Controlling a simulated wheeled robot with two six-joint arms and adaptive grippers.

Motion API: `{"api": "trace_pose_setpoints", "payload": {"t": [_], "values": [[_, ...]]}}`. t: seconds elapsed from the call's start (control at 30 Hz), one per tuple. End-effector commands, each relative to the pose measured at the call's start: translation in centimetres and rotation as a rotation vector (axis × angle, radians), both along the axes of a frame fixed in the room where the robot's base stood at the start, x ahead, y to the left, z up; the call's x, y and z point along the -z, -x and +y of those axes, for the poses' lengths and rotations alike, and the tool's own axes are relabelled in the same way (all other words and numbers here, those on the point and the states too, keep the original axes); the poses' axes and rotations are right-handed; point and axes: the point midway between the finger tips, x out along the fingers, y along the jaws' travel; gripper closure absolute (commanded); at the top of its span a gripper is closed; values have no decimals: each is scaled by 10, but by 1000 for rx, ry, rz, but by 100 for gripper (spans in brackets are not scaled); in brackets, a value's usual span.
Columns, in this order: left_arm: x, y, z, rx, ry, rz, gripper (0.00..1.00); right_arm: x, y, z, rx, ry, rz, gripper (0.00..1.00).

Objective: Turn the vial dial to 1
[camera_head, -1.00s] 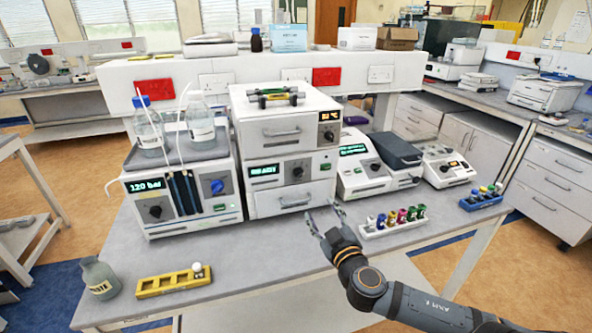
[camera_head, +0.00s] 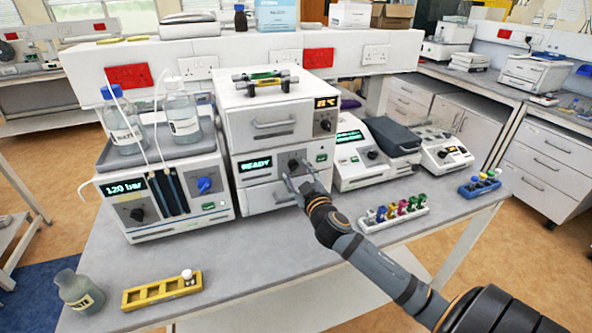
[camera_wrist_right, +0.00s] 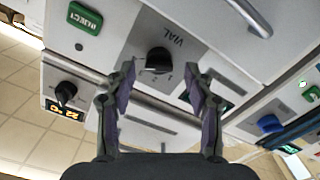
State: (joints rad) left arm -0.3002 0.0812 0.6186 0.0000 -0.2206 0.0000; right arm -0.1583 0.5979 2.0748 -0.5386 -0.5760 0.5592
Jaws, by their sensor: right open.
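The vial dial (camera_head: 293,164) is a black round knob on the grey panel of the middle white module, right of the lit READY display. In the right wrist view the same dial (camera_wrist_right: 158,61) appears upside down with the label VIAL beside it; small marks around it are hard to read. My right gripper (camera_head: 299,174) is open in front of this panel. In the right wrist view my right gripper (camera_wrist_right: 163,80) has its fingers on either side of the dial in the picture, with no clear contact. My left gripper is not in view.
A green INJECT button (camera_wrist_right: 85,18) sits near the dial. Another knob (camera_head: 325,125) is on the module above. A pump unit (camera_head: 160,222) stands left. A vial rack (camera_head: 395,220) stands right, and a yellow rack (camera_head: 160,291) lies in front. The front bench middle is clear.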

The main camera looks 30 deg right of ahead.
Motion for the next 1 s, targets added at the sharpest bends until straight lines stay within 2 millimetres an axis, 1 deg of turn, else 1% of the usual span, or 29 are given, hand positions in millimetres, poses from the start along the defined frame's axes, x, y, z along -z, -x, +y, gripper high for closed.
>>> {"api": "trace_pose_setpoints", "payload": {"t": [0.03,0.13,0.43,0.8,0.83,1.0], "values": [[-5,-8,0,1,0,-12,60,-3,-6,-2,2,-3,-1,47],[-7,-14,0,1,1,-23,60,-1,-14,-3,1,-1,1,47],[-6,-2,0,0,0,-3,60,0,-17,-4,-1,2,1,47],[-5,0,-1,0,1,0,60,0,-16,-4,0,1,2,97],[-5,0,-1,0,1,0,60,0,-16,-4,0,1,2,100],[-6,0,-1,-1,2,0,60,0,-16,-4,0,8,3,100]]}}
